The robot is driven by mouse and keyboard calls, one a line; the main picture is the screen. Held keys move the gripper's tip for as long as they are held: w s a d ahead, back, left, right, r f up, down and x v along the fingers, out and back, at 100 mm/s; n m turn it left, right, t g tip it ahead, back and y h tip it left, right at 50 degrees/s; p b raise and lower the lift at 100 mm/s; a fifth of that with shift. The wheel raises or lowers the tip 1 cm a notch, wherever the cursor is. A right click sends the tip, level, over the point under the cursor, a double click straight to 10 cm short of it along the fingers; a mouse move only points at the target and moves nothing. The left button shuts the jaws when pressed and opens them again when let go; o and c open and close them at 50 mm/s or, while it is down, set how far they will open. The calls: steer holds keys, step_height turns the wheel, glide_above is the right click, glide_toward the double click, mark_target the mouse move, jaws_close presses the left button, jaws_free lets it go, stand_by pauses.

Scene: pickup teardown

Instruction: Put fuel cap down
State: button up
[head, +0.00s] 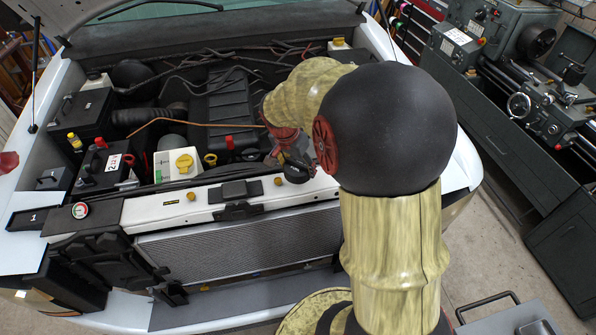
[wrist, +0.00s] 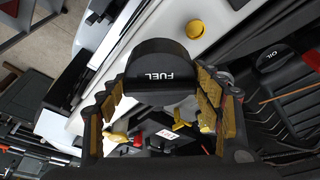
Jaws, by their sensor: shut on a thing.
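The fuel cap is a black cap (wrist: 160,72) with white FUEL lettering, upside down in the wrist view. My gripper (wrist: 162,92) is shut on it, with a tan-padded finger on each side. In the head view my gripper (head: 296,158) is over the right part of the white front crossmember (head: 155,212), with the dark cap (head: 297,173) at its tip. I cannot tell whether the cap touches anything below; it looks held above the crossmember. My arm hides part of the engine bay's right side.
The black engine cover (head: 222,105) and white reservoir with yellow cap (head: 184,161) lie behind the crossmember. A black OIL cap (wrist: 273,58) shows at right in the wrist view. The radiator (head: 240,245) is in front. A panel marked 1 (head: 32,217) lies at left, beside a gauge (head: 80,210).

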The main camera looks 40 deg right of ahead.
mark_target(298, 173)
steer(key=shift+w+d+f, duration=0.1)
steer(key=shift+d+f, duration=0.15)
steer(key=shift+f, duration=1.65)
steer(key=shift+f, duration=0.2)
steer(key=o, duration=1.1)
steer(key=shift+r, duration=0.1)
